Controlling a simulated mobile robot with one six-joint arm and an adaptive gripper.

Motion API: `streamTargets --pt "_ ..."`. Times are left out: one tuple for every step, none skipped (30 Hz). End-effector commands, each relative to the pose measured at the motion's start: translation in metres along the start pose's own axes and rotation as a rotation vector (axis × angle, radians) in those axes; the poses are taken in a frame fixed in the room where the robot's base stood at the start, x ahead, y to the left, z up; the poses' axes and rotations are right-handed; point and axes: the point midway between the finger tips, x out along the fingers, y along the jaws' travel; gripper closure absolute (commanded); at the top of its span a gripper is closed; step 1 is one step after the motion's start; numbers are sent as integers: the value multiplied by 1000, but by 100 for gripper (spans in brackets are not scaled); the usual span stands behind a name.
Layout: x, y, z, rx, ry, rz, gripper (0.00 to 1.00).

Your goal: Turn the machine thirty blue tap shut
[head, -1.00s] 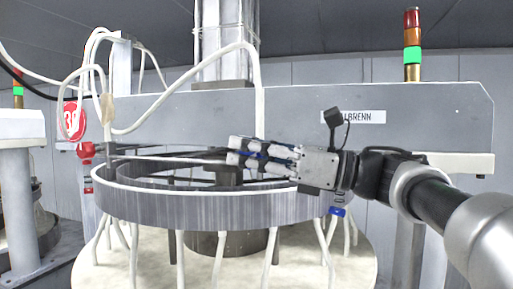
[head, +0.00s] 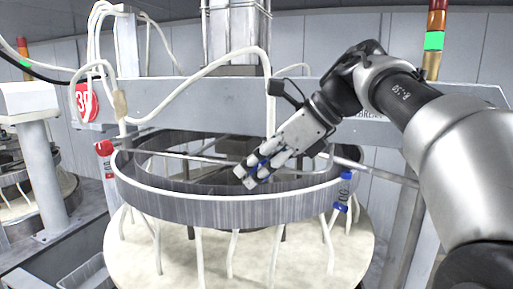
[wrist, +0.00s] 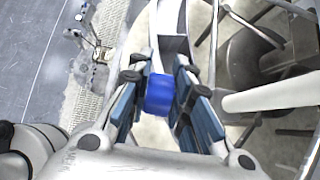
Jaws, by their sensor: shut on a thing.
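My gripper (head: 246,178) is over the near part of the grey ring in the head view, angled down to the left. In the wrist view my gripper (wrist: 160,92) is shut on a bright blue block (wrist: 160,96), with a finger on each side of it. I cannot tell whether this block is part of a tap. A blue knob (head: 346,175) with a blue collar (head: 340,207) below it is at the right of the ring, apart from my fingertips in the head view. The red sign (head: 85,103) at the left is partly covered by a hose; a 3 shows on it.
The grey ring (head: 230,208) stands on several white legs above a pale round platen (head: 190,262). A red knob (head: 104,147) is at the ring's left. White hoses (head: 190,72) loop above. A grey beam (head: 170,100) crosses behind.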

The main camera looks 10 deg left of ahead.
Motion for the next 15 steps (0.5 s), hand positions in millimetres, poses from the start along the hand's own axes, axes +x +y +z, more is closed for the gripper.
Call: streamTargets --pt "0 0 3 -5 31 -1 100" --pt "0 0 3 -5 52 0 100" --pt "1 0 2 -5 78 -2 100" --pt "1 0 2 -4 96 -1 100" --pt "2 0 2 -5 113 -1 100" --pt "2 0 1 -4 134 -2 100" --pt "2 0 1 -4 148 -2 100" --pt "2 -1 0 -4 162 -2 100" --pt "2 0 0 -4 178 -1 100" --pt "2 0 0 -3 189 -2 100" --pt "3 0 0 -4 199 -2 100" --pt "3 0 0 -3 210 -1 100" --pt "3 0 0 -3 217 -1 100" --pt "3 0 -1 -2 224 -2 100" --pt "3 0 -1 -2 232 -2 100"
